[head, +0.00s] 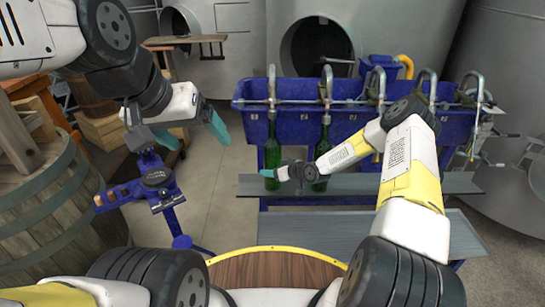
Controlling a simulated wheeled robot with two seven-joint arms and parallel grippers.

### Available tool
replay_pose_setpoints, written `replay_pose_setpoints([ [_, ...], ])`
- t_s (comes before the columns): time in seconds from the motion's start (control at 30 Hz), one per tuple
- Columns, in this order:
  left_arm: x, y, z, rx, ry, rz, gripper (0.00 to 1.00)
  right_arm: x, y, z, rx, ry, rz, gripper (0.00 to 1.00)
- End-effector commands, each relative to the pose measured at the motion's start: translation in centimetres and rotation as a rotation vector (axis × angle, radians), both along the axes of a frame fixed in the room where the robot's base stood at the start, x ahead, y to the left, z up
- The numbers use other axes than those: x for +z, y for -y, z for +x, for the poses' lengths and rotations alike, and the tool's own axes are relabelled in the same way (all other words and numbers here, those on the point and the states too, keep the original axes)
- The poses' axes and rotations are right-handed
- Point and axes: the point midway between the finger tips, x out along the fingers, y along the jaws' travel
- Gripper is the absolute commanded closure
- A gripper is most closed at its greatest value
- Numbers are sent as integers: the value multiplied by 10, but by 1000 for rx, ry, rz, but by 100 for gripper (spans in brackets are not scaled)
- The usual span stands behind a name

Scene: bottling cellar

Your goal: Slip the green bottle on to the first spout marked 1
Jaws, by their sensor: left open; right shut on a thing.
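A green bottle (271,152) is upright below the leftmost spout (271,86) of the blue filling trough. Its neck lines up with that spout, but I cannot tell whether the spout is inside it. My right gripper (269,173) comes in from the right, shut on this bottle low on its body. A second green bottle (324,146) stands upright below the second spout (326,82), partly behind my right gripper. The number marks on the trough are too small to read. My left gripper (193,131) is open and empty, left of the trough, its teal fingers apart.
The blue trough (350,126) has several spouts in a row. A grey shelf (347,185) runs below them. A blue stand (150,190) and a wooden barrel (45,200) are at left. Steel tanks stand behind. Floor between stand and trough is clear.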

Motion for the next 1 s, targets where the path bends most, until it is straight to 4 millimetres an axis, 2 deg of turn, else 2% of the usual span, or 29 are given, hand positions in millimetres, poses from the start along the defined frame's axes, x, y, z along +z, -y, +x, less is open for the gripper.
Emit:
replay_pose_setpoints([
  [0.67, 0, 0, 0, 0, 0, 0, 12, -9, 0, -1, 0, 3, 1, 100],
  [0.7, 0, 0, 0, 0, 0, 0, 12, -8, -1, -1, 0, 3, 1, 31],
  [0.8, 0, 0, 0, 0, 0, 0, 12, -9, 0, -1, 0, 2, 1, 12],
  [1.0, 0, 0, 0, 0, 0, 0, 12, -9, 0, -1, 0, 1, 1, 12],
])
